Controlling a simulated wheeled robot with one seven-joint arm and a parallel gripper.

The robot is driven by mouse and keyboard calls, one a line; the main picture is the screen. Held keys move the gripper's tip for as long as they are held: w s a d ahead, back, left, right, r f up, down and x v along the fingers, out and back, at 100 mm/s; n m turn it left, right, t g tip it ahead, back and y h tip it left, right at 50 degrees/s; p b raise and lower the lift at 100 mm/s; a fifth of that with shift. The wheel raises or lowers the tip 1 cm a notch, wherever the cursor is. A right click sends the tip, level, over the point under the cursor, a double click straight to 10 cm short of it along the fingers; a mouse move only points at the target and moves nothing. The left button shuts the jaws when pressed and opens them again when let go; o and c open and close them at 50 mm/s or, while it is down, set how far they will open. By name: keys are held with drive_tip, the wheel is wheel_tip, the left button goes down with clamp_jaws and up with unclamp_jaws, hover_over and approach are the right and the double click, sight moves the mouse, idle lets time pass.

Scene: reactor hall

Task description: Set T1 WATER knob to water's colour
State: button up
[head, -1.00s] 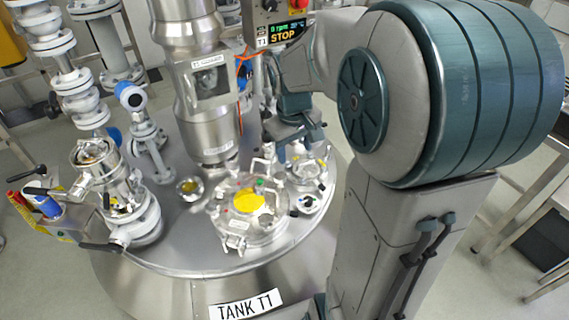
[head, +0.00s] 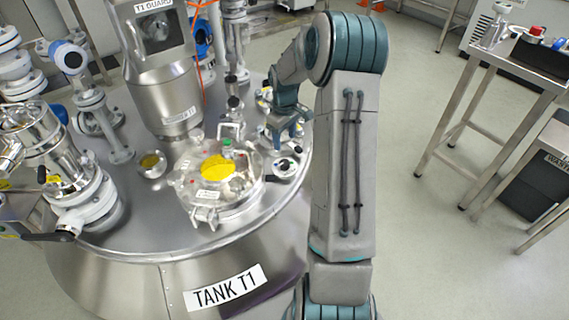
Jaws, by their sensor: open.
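The steel tank (head: 85,262) labelled TANK T1 stands at left centre. A round hatch (head: 205,205) with a yellow disc sits on its lid. No knob marked WATER can be made out; small black-handled fittings stand on the lid, one a black knob-like part (head: 287,166) right of the hatch, its label unreadable. My gripper (head: 287,143) points down over the lid's right side, above and close to that part. It is open, with no object seen in it; whether its tips touch anything cannot be told.
A steel column (head: 165,80) with a T1 GUARD label rises behind the hatch. Valves and flanged pipes (head: 80,200) crowd the lid's left. A steel table (head: 500,60) and a dark WASTE bin (head: 535,190) stand at right. Floor between tank and table is clear.

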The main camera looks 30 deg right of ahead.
sight(285, 162)
wheel_tip(285, 162, down, 11)
drive_tip(key=b, duration=0.3)
drive_tip(key=shift+r, duration=0.1)
drive_tip(key=c, duration=1)
